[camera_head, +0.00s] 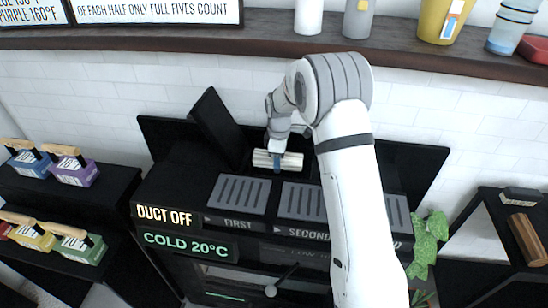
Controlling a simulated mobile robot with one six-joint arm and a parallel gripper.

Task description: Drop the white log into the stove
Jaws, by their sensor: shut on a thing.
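The white log (290,161) is a short pale cylinder, lying level, held above the back of the black stove (165,200). My gripper (277,160) is shut on the log near its middle; my white arm comes up from below and hides part of the stove's right side. The stove top has grey slotted grates, with the labels FIRST and SECOND showing. A black lid or panel (217,122) stands tilted up at the back left, beside the log. The opening below the log is hard to make out.
Labelled coloured blocks with wooden handles, one of them purple (76,172), stand on black shelves at the left. A brown log (527,240) lies on a dark stand at the right. A wooden shelf (270,45) holds several containers above.

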